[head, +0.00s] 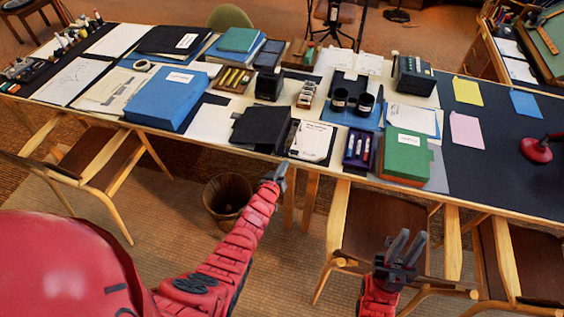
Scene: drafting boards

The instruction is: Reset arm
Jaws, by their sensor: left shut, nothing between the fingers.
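My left gripper (278,174) is at the end of the red arm that reaches up from the lower left. It is shut and empty, and its tip is close to the table's front edge in the picture. My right gripper (411,240) is at the lower right, in front of the table over a brown chair seat. Its two dark fingers stand apart with nothing visible between them.
A long table (190,137) carries a blue box (165,98), a black box (261,127), a green box (404,154) and papers. Wooden chairs (100,160) stand along its front. A waste basket (227,194) is on the floor. A red lamp base (536,150) is at right.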

